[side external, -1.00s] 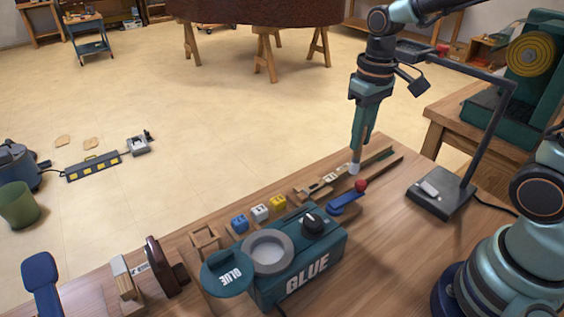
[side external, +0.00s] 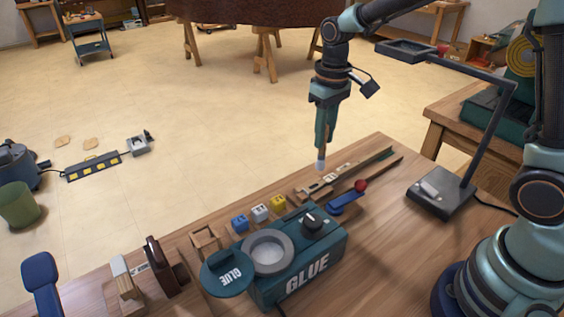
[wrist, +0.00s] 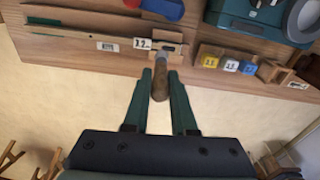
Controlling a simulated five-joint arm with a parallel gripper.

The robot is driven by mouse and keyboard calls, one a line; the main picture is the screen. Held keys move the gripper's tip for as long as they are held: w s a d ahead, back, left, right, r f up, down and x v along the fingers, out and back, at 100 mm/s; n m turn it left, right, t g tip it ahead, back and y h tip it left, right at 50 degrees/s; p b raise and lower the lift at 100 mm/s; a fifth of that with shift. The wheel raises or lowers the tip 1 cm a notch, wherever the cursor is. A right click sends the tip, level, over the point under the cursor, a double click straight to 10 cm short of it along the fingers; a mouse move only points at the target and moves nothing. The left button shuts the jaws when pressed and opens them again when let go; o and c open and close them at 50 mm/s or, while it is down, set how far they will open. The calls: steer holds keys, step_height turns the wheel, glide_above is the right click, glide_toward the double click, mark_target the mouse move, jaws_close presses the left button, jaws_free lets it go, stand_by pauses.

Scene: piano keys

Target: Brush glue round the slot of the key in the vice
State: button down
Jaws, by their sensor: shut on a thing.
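My gripper (side external: 325,142) is shut on a brush (wrist: 160,82) with a wooden handle, which points down. The brush's pale tip (side external: 321,165) is over the left end of a wooden holder. In the wrist view the tip overlaps a small wooden block, and I cannot tell whether it touches. The long pale wooden key (side external: 352,167) lies in the holder at the back edge of the bench, with small white labels on it. The key also shows in the wrist view (wrist: 80,38). Its slot is too small to make out.
A blue handle with a red knob (side external: 361,185) lies in front of the key. Blue, white and yellow cubes (side external: 261,213) stand left of it. A teal glue box (side external: 300,265) with a round grey pot is nearer. A dark lamp stand (side external: 441,200) is at right.

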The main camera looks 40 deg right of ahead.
mark_target(322, 153)
steer(key=shift+f, duration=1.6)
steer(key=shift+a+f, duration=0.25)
steer(key=shift+f, duration=0.55)
steer(key=shift+a, duration=1.5)
steer(key=shift+d, duration=1.7)
steer(key=a, duration=0.3)
steer(key=shift+a, duration=0.15)
step_height(322, 153, up, 8)
